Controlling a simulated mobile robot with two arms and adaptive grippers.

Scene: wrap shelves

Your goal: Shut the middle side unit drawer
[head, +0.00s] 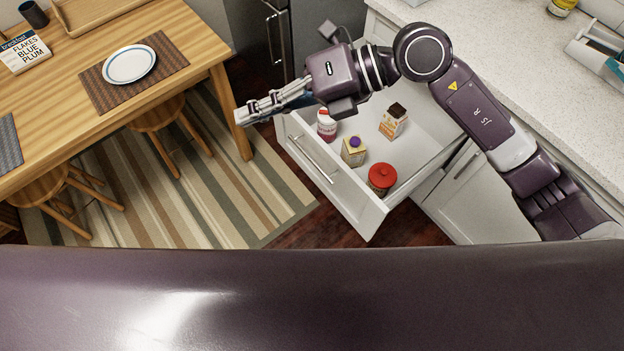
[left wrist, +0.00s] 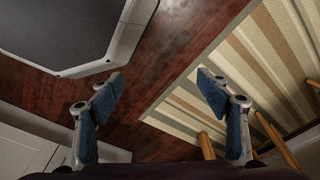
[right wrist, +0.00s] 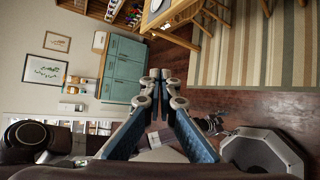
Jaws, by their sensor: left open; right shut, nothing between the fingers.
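A white drawer stands pulled out from the counter unit in the head view, its front panel (head: 335,178) with a bar handle (head: 311,160) facing lower left. It holds a red-lidded jar (head: 382,178), a small carton with a purple cap (head: 353,151), another carton (head: 394,120) and a white-and-red container (head: 326,125). My right gripper (head: 243,116) is shut and empty, higher than the drawer and beyond its far front corner; its closed fingers (right wrist: 160,75) show in the right wrist view. My left gripper (left wrist: 160,85) is open and empty over the wood floor.
A wooden table (head: 205,48) with a plate (head: 129,64) and stools stands left, over a striped rug (head: 190,185). The white counter (head: 500,70) runs along the right. A teal cabinet (right wrist: 122,68) shows in the right wrist view. Some floor is clear in front of the drawer.

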